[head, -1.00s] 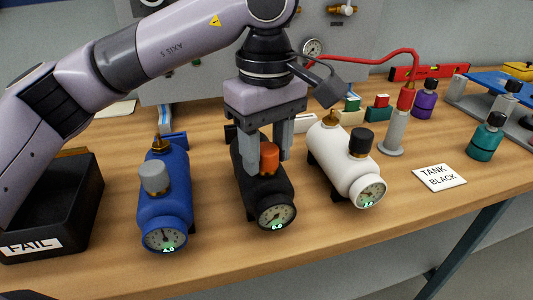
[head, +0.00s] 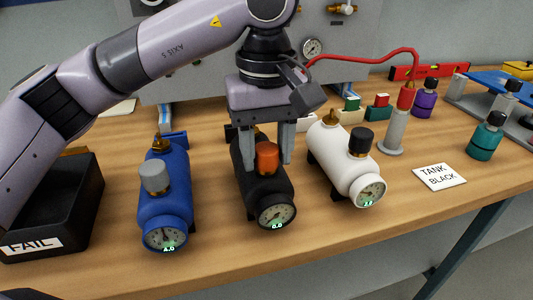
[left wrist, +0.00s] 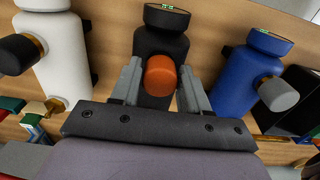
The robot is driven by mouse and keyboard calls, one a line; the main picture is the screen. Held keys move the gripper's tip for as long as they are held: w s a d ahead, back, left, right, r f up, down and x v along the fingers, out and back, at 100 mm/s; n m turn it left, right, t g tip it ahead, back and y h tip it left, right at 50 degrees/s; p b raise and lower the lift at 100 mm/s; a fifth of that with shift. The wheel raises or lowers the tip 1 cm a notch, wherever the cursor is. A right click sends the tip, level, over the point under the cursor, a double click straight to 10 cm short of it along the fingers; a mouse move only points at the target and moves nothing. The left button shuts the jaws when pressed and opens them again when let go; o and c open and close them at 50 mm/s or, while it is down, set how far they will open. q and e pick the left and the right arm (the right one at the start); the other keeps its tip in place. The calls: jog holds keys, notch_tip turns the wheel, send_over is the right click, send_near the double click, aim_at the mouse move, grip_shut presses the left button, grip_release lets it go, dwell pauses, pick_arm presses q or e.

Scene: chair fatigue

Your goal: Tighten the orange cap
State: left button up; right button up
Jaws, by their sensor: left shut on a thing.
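The orange cap (head: 266,157) sits on top of the black tank (head: 264,192), between the blue tank (head: 164,205) and the white tank (head: 340,165). My left gripper (head: 266,160) points down over the black tank and is shut on the orange cap, one finger on each side. The left wrist view also shows the cap (left wrist: 161,76) between the fingers, with the black tank (left wrist: 160,42) beyond it. The black tank's gauge (head: 277,216) faces the front and its small display seems to read 0.0. My right gripper is not in view.
The blue tank has a grey cap (head: 154,176) and the white tank a black cap (head: 360,141). A black FAIL bin (head: 75,222) stands at the left. A TANK BLACK card (head: 440,177) lies at the right. The table's front strip is clear.

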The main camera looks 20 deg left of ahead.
pick_arm(q)
jog(key=m, duration=0.3)
jog(key=shift+m, duration=0.4)
jog(key=shift+m, duration=0.3)
jog(key=m, duration=0.3)
jog(key=shift+m, duration=0.3)
jog(key=shift+c, duration=0.6)
jog(key=o, duration=1)
jog(key=shift+o, duration=0.2)
